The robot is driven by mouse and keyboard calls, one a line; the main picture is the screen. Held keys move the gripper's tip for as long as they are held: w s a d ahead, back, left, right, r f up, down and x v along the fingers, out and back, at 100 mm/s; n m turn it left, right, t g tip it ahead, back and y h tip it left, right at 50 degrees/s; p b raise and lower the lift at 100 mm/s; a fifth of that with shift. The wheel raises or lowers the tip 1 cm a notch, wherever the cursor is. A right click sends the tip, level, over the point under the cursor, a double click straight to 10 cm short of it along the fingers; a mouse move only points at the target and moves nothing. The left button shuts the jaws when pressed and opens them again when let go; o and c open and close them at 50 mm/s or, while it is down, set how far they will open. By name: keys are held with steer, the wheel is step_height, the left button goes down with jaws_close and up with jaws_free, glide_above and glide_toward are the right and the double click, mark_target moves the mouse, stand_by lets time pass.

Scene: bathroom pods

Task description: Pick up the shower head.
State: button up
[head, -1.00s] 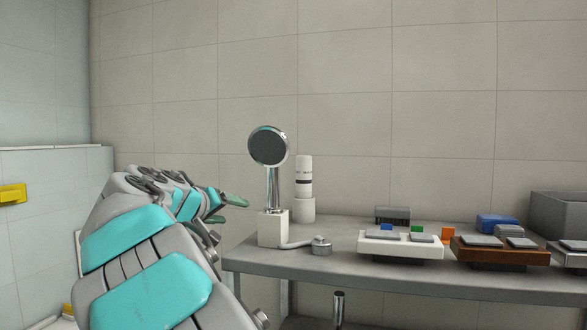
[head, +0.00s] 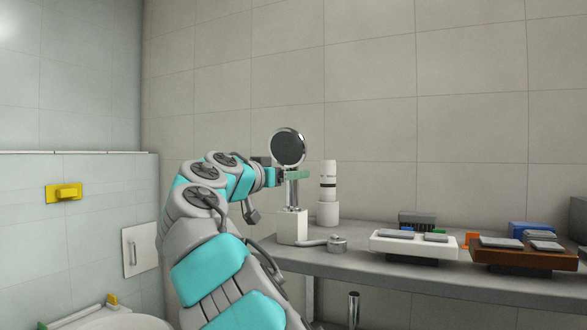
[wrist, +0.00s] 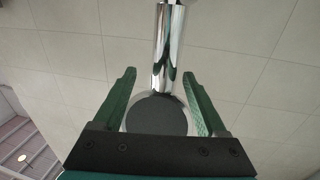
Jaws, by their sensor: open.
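The shower head (head: 288,147) is a chrome piece with a round dark face. It stands upright, its chrome handle (head: 293,194) in a white block holder (head: 292,227) at the left end of the grey shelf. My gripper (head: 297,174) is at the handle just below the round face. In the wrist view, my gripper (wrist: 158,73) is open, with one green finger on each side of the shower head. The handle (wrist: 168,40) runs up the picture between the fingertips, and the round face (wrist: 156,116) lies deeper between the fingers. I see gaps on both sides.
White (head: 413,246) and brown (head: 520,257) trays sit further right. A tiled wall is behind.

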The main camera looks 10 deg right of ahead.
steer(key=shift+p+x, duration=0.65)
steer(key=shift+x, duration=2.15)
steer(key=shift+w+a, duration=0.15)
steer(key=shift+a, duration=0.1)
jaws_close()
